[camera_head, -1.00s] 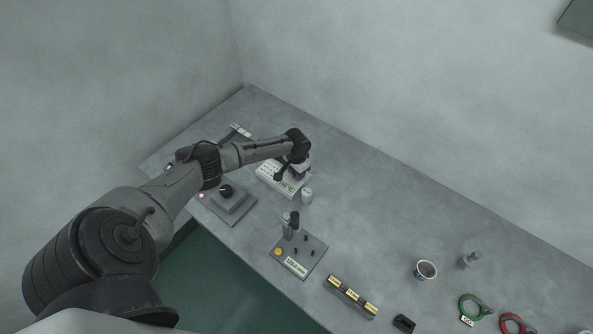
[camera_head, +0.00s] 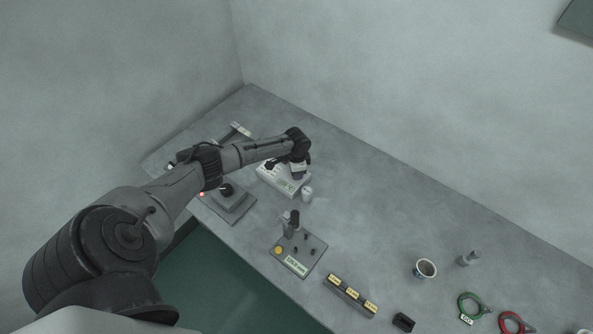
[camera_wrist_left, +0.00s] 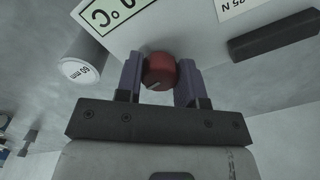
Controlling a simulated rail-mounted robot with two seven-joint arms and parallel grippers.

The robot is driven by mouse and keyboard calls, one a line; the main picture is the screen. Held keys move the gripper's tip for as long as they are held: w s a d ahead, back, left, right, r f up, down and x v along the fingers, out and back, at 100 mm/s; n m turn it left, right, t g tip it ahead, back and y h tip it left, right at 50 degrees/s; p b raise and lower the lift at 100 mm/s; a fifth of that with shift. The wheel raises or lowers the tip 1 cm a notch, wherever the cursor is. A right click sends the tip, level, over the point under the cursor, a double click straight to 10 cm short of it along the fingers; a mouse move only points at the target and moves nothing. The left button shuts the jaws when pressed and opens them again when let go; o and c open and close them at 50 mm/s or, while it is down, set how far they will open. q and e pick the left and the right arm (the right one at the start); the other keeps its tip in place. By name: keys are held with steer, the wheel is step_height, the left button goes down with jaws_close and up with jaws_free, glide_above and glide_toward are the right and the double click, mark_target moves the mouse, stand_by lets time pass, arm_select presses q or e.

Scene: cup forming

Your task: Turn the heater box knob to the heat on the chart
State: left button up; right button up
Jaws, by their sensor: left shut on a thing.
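The heater box (camera_head: 270,178) is a pale box at the back left of the table, partly covered by my left arm in the head view. In the left wrist view its pale face (camera_wrist_left: 205,35) fills the top, with a label (camera_wrist_left: 108,12) showing part of a reading, "0 °C". The red knob (camera_wrist_left: 159,72) has a pale pointer line. My left gripper (camera_wrist_left: 160,80) is shut on the knob, one finger on each side. In the head view the left gripper (camera_head: 299,172) is over the box and hides the knob. The right gripper is not in view, and I cannot pick out the chart.
A grey knob box (camera_head: 230,203) and a pegged plate (camera_head: 314,250) are nearer the front edge.

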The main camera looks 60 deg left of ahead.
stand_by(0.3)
arm_select(q)
steer(key=o, duration=0.9)
steer(key=shift+r, duration=0.3)
step_height(320, 180, up, 13)
steer(key=shift+r+p, duration=0.15)
steer(key=shift+p, duration=0.55)
